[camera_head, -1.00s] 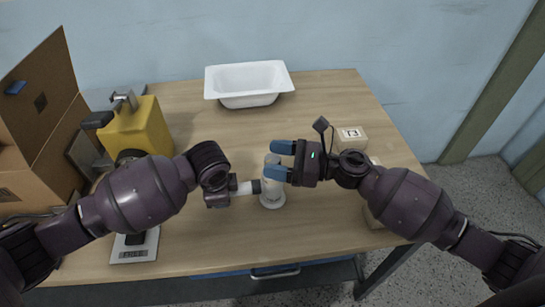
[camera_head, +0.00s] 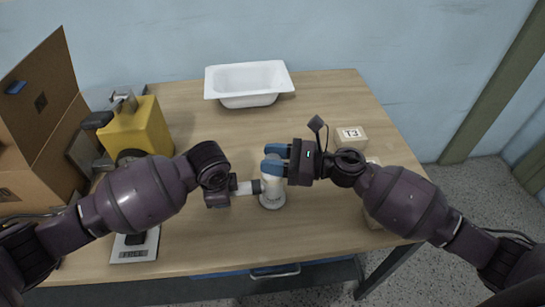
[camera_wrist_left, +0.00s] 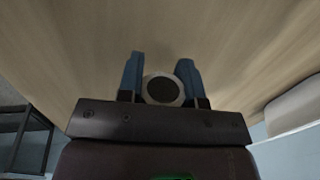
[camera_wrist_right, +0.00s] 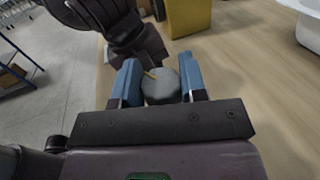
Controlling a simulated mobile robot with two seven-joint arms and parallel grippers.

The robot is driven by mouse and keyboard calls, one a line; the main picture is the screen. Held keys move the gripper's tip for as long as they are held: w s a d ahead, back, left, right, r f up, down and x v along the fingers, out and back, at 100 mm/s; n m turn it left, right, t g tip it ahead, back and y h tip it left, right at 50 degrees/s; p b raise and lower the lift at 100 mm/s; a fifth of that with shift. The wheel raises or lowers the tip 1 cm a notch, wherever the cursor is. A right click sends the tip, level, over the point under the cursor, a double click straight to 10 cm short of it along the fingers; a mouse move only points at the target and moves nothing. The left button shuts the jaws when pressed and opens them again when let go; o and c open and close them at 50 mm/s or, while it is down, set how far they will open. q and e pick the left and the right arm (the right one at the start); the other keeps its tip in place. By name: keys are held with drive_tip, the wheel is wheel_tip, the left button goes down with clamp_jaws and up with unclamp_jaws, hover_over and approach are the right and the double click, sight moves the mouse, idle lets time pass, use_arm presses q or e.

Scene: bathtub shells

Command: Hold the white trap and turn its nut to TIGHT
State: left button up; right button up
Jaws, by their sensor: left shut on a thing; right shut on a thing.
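The white trap (camera_head: 272,198) stands upright on the wooden table in the head view, with a side stub (camera_head: 246,187) pointing left. My left gripper (camera_wrist_left: 160,66) is shut around a round white end with a dark centre, the trap's stub, in the left wrist view. My right gripper (camera_head: 272,162) has its blue fingers at the top of the trap. In the right wrist view those fingers are shut on the grey round nut (camera_wrist_right: 161,88), which carries a small tan mark. No TIGHT label is readable.
A white basin (camera_head: 248,82) stands at the back. A yellow block-shaped object (camera_head: 138,128) and an open cardboard box (camera_head: 40,150) are on the left. A block marked T3 (camera_head: 351,135) is at the right.

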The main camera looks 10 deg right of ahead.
drive_tip(key=n+g, duration=0.2)
drive_tip(key=g, duration=0.1)
drive_tip(key=n+g, duration=0.2)
drive_tip(key=g, duration=0.2)
drive_tip(key=shift+n+y, duration=0.3)
drive_tip(key=shift+y, duration=0.1)
drive_tip(key=n+g, duration=0.1)
drive_tip(key=g, duration=0.1)
drive_tip(key=n+g+h, duration=0.1)
drive_tip(key=n+g, duration=0.1)
drive_tip(key=g, duration=0.1)
drive_tip(key=shift+n+g+h, duration=0.3)
drive_tip(key=n+g+h, duration=0.5)
drive_tip(key=n+g, duration=0.1)
drive_tip(key=g, duration=0.1)
drive_tip(key=shift+h, duration=0.4)
drive_tip(key=shift+s+a+n+g+h, duration=0.1)
drive_tip(key=shift+a+n+g+h, duration=0.05)
drive_tip(key=shift+n+g+h, duration=0.55)
drive_tip(key=shift+s+a+n+h, duration=0.15)
drive_tip(key=shift+n+h, duration=0.15)
drive_tip(key=shift+h, duration=0.2)
drive_tip(key=shift+w+d+g+h, duration=0.2)
drive_tip(key=shift+d+g+h, duration=0.1)
